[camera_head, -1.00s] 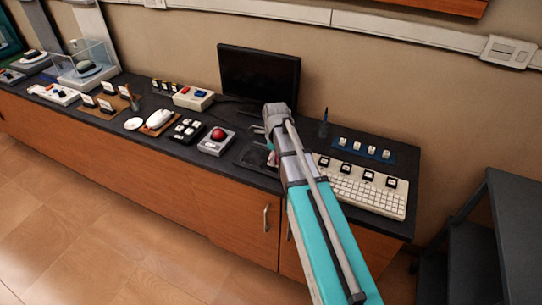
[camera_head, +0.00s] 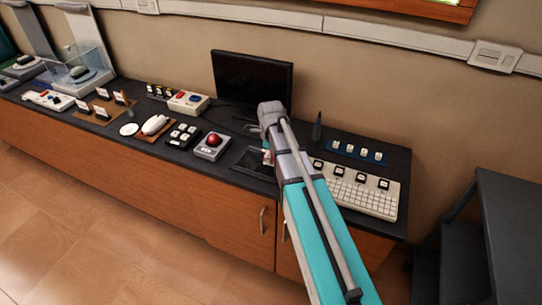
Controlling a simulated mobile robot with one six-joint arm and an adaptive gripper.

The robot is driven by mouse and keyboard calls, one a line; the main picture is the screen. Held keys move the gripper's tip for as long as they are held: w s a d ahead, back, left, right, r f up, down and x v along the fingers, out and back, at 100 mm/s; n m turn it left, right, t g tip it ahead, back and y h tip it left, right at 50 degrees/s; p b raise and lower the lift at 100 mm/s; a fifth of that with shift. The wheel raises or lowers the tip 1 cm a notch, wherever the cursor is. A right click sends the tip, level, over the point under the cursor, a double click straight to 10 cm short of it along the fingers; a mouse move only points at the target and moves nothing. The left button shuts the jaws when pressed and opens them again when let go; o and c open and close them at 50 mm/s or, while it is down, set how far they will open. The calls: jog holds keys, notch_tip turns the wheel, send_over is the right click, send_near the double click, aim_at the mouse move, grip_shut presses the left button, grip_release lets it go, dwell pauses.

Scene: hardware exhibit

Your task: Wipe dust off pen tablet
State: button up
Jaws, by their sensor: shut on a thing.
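The pen tablet (camera_head: 249,162) is a dark flat slab on the black counter. It lies right of a grey box with a red ball and in front of the monitor. My arm covers its right part. My gripper (camera_head: 267,157) is low over the tablet's right side, mostly hidden behind my arm. It is shut on a small pinkish-white thing (camera_head: 267,159), of which only a sliver shows. I cannot tell whether that thing touches the tablet. Dust on the tablet is too small to make out.
A black monitor (camera_head: 251,79) stands behind. The red-ball box (camera_head: 212,147) is close on the left. A white keyboard (camera_head: 362,196), a blue strip with white keys (camera_head: 357,151) and a dark upright pen (camera_head: 317,129) are on the right. Dark steps (camera_head: 490,225) stand beyond the counter's right end.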

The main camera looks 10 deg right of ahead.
jog(key=shift+r+p, duration=1.25)
jog(key=shift+r, duration=0.3)
jog(key=shift+r, duration=0.1)
jog(key=shift+r+p, duration=1.4)
jog(key=shift+p, duration=0.15)
